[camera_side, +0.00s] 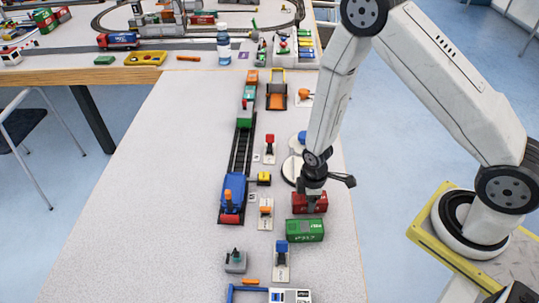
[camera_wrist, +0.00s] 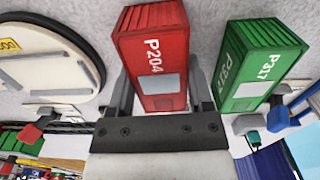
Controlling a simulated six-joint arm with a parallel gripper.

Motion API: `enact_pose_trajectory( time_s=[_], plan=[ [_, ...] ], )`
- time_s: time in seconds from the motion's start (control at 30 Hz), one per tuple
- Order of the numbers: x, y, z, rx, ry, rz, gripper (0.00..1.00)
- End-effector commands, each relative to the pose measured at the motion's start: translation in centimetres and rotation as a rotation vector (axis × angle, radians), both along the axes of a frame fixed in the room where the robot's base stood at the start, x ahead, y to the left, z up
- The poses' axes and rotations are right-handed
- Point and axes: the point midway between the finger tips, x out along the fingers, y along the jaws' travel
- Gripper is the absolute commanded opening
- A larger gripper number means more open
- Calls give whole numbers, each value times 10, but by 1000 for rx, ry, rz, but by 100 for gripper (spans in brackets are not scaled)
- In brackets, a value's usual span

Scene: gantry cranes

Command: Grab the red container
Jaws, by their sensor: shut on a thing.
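The red container (camera_side: 309,203) stands on the light table near its right edge in the side view. In the wrist view the red container (camera_wrist: 158,60), marked P204, sits between the two fingers. My gripper (camera_side: 311,194) comes down from above and is shut on it; it also shows in the wrist view (camera_wrist: 160,100). The side view does not show clearly whether the container is lifted off the table. The fingertips are partly hidden behind the container.
A green container (camera_side: 304,230), marked P317 in the wrist view (camera_wrist: 258,65), stands close beside the red one. A track with a blue engine (camera_side: 233,188) lies to the left. Small crane-like stands (camera_side: 282,258) are nearby. The table's left part is clear.

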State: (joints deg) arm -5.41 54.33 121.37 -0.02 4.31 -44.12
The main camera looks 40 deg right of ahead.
Motion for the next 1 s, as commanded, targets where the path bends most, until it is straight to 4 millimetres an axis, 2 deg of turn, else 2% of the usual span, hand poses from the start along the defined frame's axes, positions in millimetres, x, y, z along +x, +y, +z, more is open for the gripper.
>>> enact_pose_trajectory(
  time_s=[1.0],
  plan=[
    [0, 0, 69, 0, 0, 0, 14]
  ],
)
